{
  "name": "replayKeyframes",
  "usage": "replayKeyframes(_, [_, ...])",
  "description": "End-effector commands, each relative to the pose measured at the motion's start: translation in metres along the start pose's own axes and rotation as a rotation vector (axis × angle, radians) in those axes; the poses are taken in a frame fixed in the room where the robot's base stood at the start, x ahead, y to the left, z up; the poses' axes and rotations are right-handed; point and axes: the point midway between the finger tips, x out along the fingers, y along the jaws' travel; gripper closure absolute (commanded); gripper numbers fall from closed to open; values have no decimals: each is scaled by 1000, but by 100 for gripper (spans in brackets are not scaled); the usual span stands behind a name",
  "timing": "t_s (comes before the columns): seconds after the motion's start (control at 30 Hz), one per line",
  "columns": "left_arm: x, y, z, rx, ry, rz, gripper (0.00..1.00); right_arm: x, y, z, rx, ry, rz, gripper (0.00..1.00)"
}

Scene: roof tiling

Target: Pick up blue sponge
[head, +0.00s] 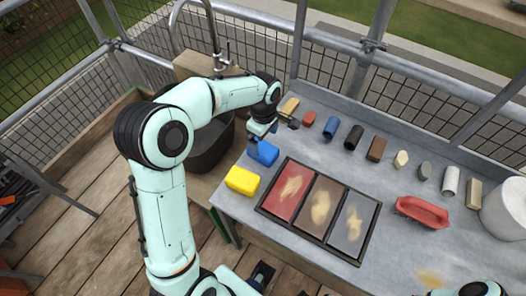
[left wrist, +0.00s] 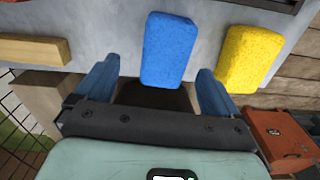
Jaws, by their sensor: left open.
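A blue sponge (head: 263,153) lies on the grey worktop near its left edge, next to a yellow sponge (head: 242,180). My left gripper (head: 262,134) is just above and behind the blue sponge in the head view. In the left wrist view, my left gripper (left wrist: 157,70) is open, with two blue fingers spread apart. The blue sponge (left wrist: 168,50) lies ahead, between the lines of the fingers and nearer the right one. The yellow sponge (left wrist: 249,58) is to the right, beyond that finger. Nothing is held. My right gripper is not clearly visible.
A black-framed tray (head: 262,210) with three stained panels sits right of the sponges. Several small blocks and cylinders line the back, including a blue one (head: 331,127). A red dish (head: 421,212) is farther right. A dark sink basin (head: 207,152) with a tap is left of the worktop.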

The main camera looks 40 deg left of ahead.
Motion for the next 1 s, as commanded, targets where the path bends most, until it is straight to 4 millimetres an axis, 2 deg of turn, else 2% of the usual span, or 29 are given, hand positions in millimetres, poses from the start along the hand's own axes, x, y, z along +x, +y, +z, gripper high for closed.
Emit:
replayKeyframes(0.33, [45, -8, 2, -1, -1, -4, 4, 2, 1, 0, 0, 0, 0, 57])
replayKeyframes(0.47, [52, -8, 2, 0, -1, -1, 4, 2, 1, 0, 0, 0, 0, 57])
replayKeyframes(0.67, [52, -8, 2, 0, 0, -1, 4, 2, 1, 0, 0, 0, 0, 57])
replayKeyframes(0.7, [52, -8, 2, 0, 0, -1, 17, 2, 1, 0, 0, 0, 0, 57])
replayKeyframes(0.83, [52, -8, 2, 0, 0, -1, 59, 2, 1, 0, 0, 0, 0, 57])
replayKeyframes(1.0, [52, -8, 2, 0, 0, 0, 59, 2, 1, 0, 0, 0, 0, 57])
